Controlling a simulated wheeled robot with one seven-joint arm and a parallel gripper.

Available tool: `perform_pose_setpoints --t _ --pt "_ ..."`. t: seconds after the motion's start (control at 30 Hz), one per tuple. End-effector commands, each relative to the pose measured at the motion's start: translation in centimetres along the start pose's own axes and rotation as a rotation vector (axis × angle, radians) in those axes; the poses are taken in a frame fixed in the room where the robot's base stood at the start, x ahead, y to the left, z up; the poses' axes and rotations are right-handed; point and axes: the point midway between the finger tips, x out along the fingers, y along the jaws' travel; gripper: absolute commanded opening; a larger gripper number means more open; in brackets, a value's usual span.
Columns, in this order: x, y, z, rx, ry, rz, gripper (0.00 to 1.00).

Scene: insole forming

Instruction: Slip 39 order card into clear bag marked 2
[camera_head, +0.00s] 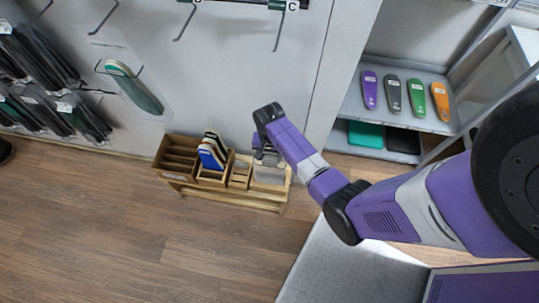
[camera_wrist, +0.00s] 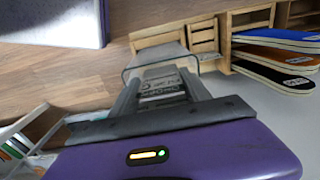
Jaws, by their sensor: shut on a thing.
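My gripper (camera_head: 262,150) is low over the right end of a small wooden rack. In the wrist view my gripper (camera_wrist: 160,78) is shut on a pale card (camera_wrist: 162,88) with dark writing. The writing is too small to read surely as 39. A clear bag (camera_wrist: 158,54) with a grey rim stands just beyond the fingertips, in line with the card. In the head view the clear bag (camera_head: 270,175) sits at the rack's right end, partly under my gripper. I cannot read a 2 on it. How far the card overlaps the bag's mouth cannot be told.
The wooden rack (camera_head: 177,178) has several compartments, with blue and dark insoles (camera_head: 212,150) standing in one. A grey wall panel with hooks rises behind it. A shelf with coloured insoles (camera_head: 392,95) stands at the right.

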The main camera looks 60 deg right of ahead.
Motion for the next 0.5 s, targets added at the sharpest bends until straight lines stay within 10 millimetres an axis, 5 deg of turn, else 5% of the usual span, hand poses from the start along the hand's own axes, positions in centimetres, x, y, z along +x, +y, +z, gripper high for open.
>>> perform_pose_setpoints --t 0.1,0.13,0.23,0.5 --pt "-0.03 -0.01 -0.01 0.0 0.0 0.0 0.18" --pt "-0.03 -0.01 -0.01 0.0 0.0 0.0 0.61" --pt "-0.03 0.0 -0.01 0.0 0.0 0.0 0.8" --pt "-0.04 0.0 -0.01 0.0 0.0 0.0 0.8"
